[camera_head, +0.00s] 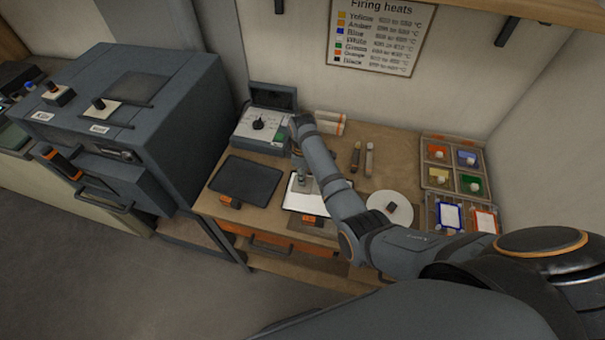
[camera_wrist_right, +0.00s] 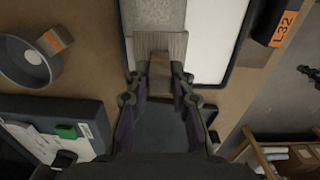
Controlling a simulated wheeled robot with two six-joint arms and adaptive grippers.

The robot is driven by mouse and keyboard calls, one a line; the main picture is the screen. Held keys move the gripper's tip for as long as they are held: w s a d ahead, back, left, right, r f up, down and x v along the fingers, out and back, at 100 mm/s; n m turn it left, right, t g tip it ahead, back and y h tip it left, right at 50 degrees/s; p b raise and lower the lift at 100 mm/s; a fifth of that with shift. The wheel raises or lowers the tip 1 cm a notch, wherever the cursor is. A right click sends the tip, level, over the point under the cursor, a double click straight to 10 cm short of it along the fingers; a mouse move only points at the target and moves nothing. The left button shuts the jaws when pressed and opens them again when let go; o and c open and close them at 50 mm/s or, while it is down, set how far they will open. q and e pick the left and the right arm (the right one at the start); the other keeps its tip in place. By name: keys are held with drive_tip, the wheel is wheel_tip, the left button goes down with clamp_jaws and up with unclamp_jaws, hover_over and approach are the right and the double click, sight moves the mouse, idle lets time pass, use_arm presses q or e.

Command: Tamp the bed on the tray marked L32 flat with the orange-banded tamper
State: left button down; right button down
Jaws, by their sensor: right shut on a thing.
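The tray marked L32 (camera_wrist_right: 243,50) has a dark rim, a white surface and an orange L32 tag (camera_wrist_right: 285,28). It also shows in the head view (camera_head: 290,205), partly behind my right arm. A grey, grainy bed (camera_wrist_right: 158,14) lies on it as a strip. My left gripper is out of view.
A round grey dish (camera_wrist_right: 22,66) with an orange-banded item lies behind the tray. A dark empty tray (camera_head: 245,181) is to the left, a kiln (camera_head: 130,100) beyond. A control box (camera_head: 262,128) stands behind. A white disc (camera_head: 400,205) and colour pots (camera_head: 452,168) are right.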

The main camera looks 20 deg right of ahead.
drive_tip(key=shift+s+f, duration=0.15)
drive_tip(key=shift+r+p, duration=0.95)
drive_tip(key=shift+r, duration=0.2)
drive_tip(key=shift+s+d, duration=0.45)
drive_tip(key=shift+d, duration=0.45)
drive_tip(key=shift+s+d, duration=0.5)
drive_tip(key=shift+d, duration=0.4)
drive_tip(key=shift+s+d, duration=0.45)
drive_tip(key=shift+d, duration=0.45)
drive_tip(key=shift+f, duration=0.15)
drive_tip(key=shift+f, duration=0.6)
